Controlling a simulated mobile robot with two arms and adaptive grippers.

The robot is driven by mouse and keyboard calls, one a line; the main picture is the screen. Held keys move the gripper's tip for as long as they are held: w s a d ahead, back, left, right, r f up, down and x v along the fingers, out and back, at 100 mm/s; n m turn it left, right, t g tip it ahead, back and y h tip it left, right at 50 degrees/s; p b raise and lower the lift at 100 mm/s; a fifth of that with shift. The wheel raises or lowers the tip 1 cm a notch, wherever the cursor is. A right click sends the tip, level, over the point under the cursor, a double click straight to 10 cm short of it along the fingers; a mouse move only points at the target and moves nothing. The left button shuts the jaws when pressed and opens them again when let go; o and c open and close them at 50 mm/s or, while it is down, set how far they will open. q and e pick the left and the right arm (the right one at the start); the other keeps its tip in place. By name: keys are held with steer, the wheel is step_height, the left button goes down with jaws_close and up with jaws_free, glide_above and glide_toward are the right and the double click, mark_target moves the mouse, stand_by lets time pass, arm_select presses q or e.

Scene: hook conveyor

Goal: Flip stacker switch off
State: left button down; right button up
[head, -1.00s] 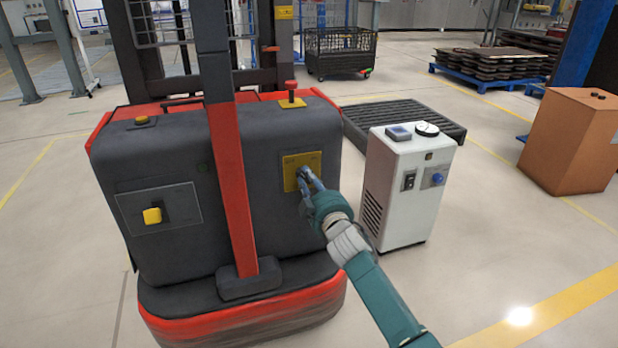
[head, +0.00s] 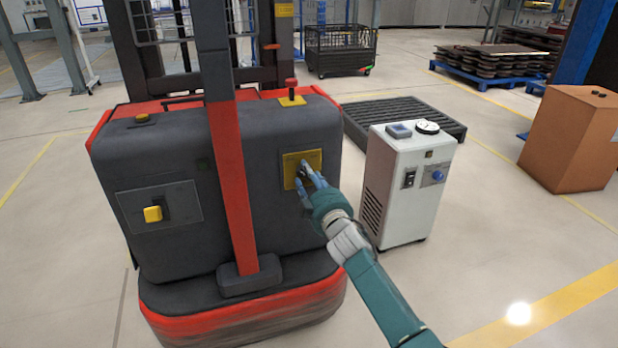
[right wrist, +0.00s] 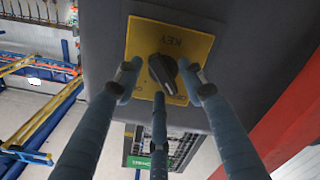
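The stacker (head: 180,240) is a dark grey and red machine on the left of the head view. A yellow plate (head: 290,162) on its right front face carries the switch. In the right wrist view the plate (right wrist: 190,47) reads KEY upside down, and a dark rotary knob (right wrist: 163,73) sits tilted on it. Small lettering beside the knob is partly hidden by fingers. My right gripper (head: 306,180) is at the plate, its three blue fingers (right wrist: 166,88) spread around the knob with gaps visible; contact is unclear. My left gripper is out of view.
A white cabinet (head: 405,190) with its own switch and blue knob stands close right of my right arm. A brown box (head: 570,140) is farther right. A dark pallet (head: 405,115) lies behind the cabinet. The floor in front is clear.

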steer(key=shift+s, duration=0.1)
steer(key=v, duration=1.1)
steer(key=shift+s, duration=0.35)
steer(key=shift+d, duration=0.2)
